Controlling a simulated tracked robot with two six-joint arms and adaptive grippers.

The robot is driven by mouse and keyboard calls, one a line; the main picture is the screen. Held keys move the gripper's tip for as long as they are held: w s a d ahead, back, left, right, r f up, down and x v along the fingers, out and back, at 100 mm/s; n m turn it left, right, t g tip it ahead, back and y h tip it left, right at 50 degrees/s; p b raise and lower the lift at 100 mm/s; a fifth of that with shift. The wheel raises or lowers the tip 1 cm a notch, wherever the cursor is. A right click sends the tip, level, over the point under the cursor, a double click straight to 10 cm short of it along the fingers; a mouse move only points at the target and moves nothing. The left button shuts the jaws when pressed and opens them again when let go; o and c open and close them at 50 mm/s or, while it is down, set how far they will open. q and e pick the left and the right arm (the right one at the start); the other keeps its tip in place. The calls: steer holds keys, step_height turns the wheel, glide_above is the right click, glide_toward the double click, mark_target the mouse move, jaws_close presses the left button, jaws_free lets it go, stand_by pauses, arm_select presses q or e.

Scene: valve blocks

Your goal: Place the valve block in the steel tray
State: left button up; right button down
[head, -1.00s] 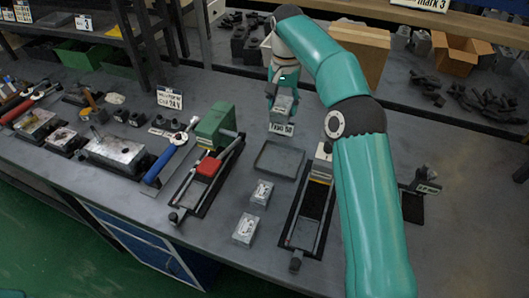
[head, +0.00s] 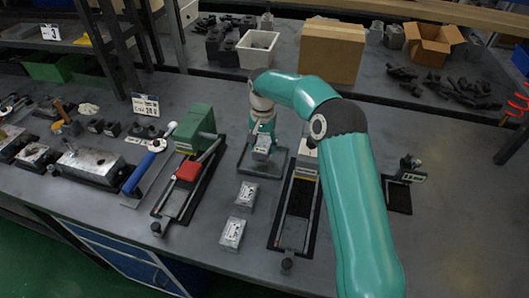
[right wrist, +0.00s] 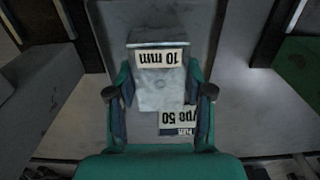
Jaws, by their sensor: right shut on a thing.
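The valve block (head: 262,145) is a small grey metal block, held upright in my right gripper (head: 262,139). In the right wrist view the block (right wrist: 158,85) sits between both fingers (right wrist: 159,94) and bears a "10 mm" label. The steel tray (head: 274,176) is a shallow dark grey tray, and the block is over its back part. The tray (right wrist: 105,22) shows behind the block in the right wrist view. I cannot tell whether the block touches the tray floor. My left gripper is out of view.
Two similar blocks (head: 246,193) (head: 232,233) lie in front of the tray. A vise with a green block (head: 197,130) stands to the left, and another black-railed vise (head: 297,215) to the right. A "50" label (right wrist: 177,120) is partly hidden by the held block.

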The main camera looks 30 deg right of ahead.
mark_target(263, 144)
steer(key=shift+f, duration=1.95)
steer(key=shift+c, duration=2.2)
jaws_free()
step_height(263, 144, up, 12)
steer(key=shift+r, duration=0.1)
